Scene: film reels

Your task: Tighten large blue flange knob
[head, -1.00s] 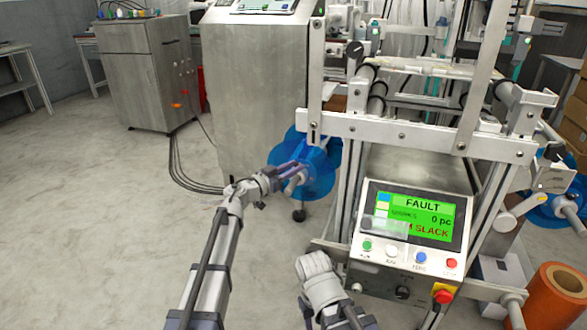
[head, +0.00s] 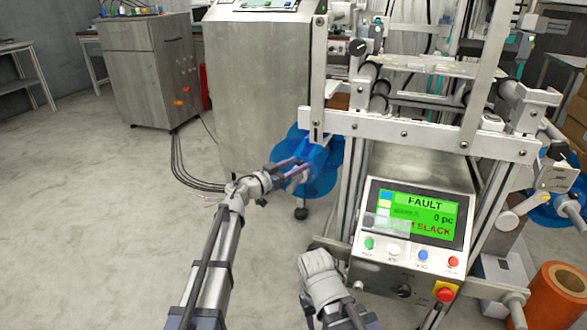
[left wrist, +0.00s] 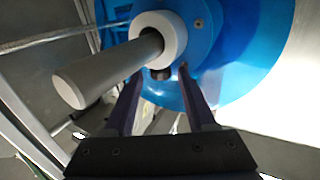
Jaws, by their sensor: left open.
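The large blue flange (head: 321,181) is a blue disc at the left side of the machine, and it fills the upper part of the left wrist view (left wrist: 243,62). A grey shaft with a rounded end (left wrist: 100,75) and a pale collar (left wrist: 171,36) sticks out from its hub. A small dark knob (left wrist: 160,73) shows just below the collar. My left gripper (head: 303,171) is at the flange, open, with its fingertips (left wrist: 158,78) on either side of the knob. I cannot tell whether either finger touches it. My right arm shows low in the head view, but its fingers do not.
The machine's control panel (head: 412,216) reads FAULT and SLACK on a green screen. A metal frame (head: 420,135) stands close right of the flange. An orange roll (head: 558,292) is at lower right. A grey cabinet (head: 140,75) stands at the back left. Open floor lies left.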

